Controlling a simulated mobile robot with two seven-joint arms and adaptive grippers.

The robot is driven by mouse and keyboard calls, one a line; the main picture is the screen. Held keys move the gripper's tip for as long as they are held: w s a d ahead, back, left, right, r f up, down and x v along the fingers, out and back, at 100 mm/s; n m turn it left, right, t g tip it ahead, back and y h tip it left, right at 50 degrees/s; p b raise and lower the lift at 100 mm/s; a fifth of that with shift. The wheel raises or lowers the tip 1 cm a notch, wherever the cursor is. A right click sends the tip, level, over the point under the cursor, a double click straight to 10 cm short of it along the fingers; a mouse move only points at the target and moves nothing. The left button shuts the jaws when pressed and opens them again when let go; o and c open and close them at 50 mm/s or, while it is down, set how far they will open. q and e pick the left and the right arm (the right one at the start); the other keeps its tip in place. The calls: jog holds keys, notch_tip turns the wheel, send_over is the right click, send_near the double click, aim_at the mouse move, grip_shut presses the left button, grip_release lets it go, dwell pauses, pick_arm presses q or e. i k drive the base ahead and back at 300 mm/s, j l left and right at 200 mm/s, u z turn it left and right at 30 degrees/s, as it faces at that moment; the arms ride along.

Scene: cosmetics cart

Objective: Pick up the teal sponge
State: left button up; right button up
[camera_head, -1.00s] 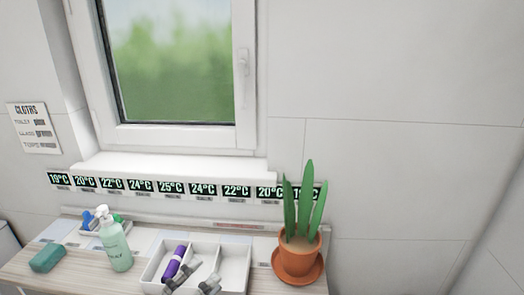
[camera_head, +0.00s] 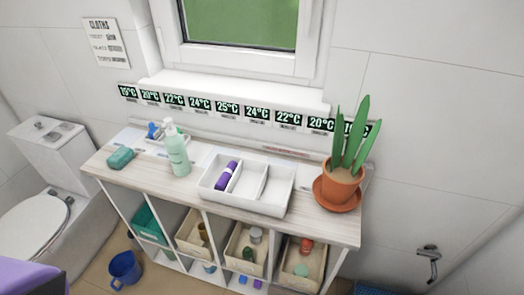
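The teal sponge (camera_head: 121,158) is a small block lying on the left end of the wooden cart top (camera_head: 128,183). It lies left of the green pump bottle (camera_head: 178,154), with a gap between them. Nothing touches or covers the sponge from above. Neither of my grippers shows in the head view.
A white divided tray (camera_head: 262,208) holds a purple tube (camera_head: 226,175) in its left compartment. A potted plant (camera_head: 340,188) stands at the right end. Bins fill the shelves below. A toilet (camera_head: 40,225) and blue bucket (camera_head: 124,269) are at left.

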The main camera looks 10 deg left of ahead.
aim_at(119, 159)
jog(key=u, duration=1.55)
jog(key=i+j+z, duration=0.2)
